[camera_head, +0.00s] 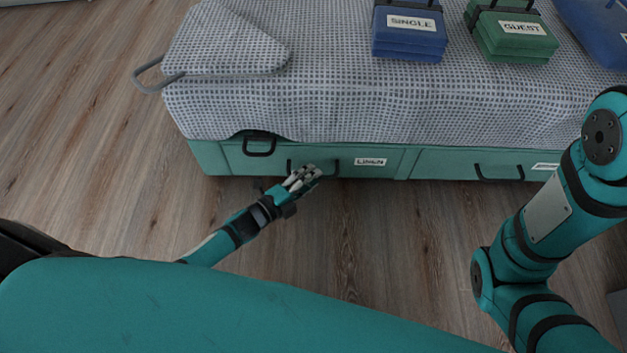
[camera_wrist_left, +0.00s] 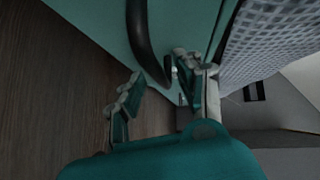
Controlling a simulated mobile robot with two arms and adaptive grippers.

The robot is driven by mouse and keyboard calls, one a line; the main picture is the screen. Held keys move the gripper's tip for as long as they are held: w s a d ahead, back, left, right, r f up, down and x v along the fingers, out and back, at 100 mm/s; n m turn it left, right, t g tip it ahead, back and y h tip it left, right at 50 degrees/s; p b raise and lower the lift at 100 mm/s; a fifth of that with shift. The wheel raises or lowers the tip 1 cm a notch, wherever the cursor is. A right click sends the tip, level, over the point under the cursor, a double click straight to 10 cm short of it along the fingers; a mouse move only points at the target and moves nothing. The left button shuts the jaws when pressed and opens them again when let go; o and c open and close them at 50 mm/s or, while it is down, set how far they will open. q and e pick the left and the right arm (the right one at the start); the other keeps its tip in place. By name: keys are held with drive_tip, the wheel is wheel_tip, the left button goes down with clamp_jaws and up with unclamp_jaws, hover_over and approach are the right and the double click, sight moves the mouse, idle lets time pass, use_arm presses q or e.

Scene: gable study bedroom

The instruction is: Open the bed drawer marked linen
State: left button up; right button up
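The teal bed drawer marked LINEN (camera_head: 395,165) is in the bed's base in the head view, its front about flush with the neighbouring drawer. Its white label (camera_head: 370,161) is right of its black bar handle (camera_head: 337,168). My left gripper (camera_head: 305,176) is at that handle and hides part of it. In the left wrist view, the dark handle (camera_wrist_left: 146,45) runs down between the two spread fingers of my left gripper (camera_wrist_left: 160,72). The fingers look apart; I cannot tell whether either touches the handle. My right gripper is out of view.
Another teal drawer (camera_head: 450,163) is to the right, its label partly hidden by my right arm. The grey checked bedspread (camera_head: 300,110) hangs above, with blue SINGLE (camera_head: 408,45) and green GUEST (camera_head: 515,48) bundles on it. Wooden floor (camera_head: 370,225) before the bed is clear.

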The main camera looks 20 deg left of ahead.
use_arm(q)
drive_tip(key=shift+w+d+f, duration=0.1)
drive_tip(key=shift+w+d, duration=0.25)
drive_tip(key=shift+w, duration=0.25)
clamp_jaws()
drive_tip(key=shift+s, duration=0.1)
